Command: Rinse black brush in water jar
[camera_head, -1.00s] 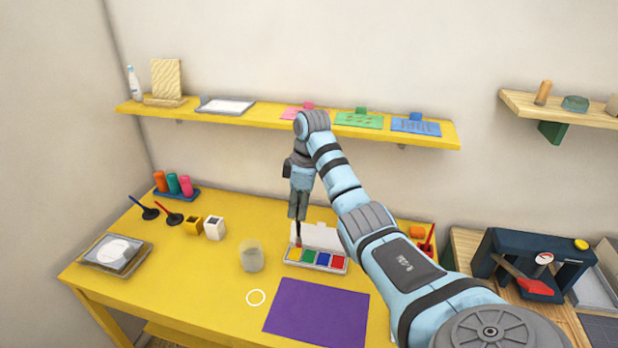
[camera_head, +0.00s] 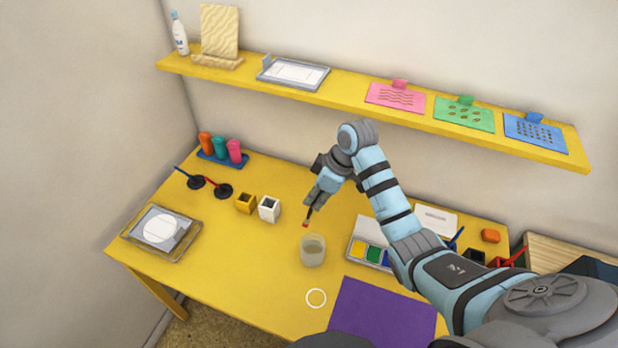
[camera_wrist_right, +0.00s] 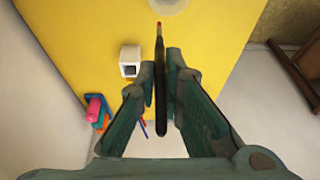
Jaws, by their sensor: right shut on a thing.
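The water jar (camera_head: 313,250) is a clear cup with cloudy water on the yellow table; its edge also shows at the top of the right wrist view (camera_wrist_right: 170,6). My right gripper (camera_head: 312,203) is shut on the black brush (camera_wrist_right: 161,85). The brush tip looks reddish and points down, just above and behind the jar, apart from it. In the wrist view the brush lies between the two fingers with its tip toward the jar. My left gripper is not in view.
A paint box (camera_head: 370,252) stands right of the jar, partly behind my right arm. A white holder (camera_head: 269,209) and a yellow holder (camera_head: 245,204) stand left of it. A purple sheet (camera_head: 385,312) lies in front. The shelf (camera_head: 350,92) runs behind.

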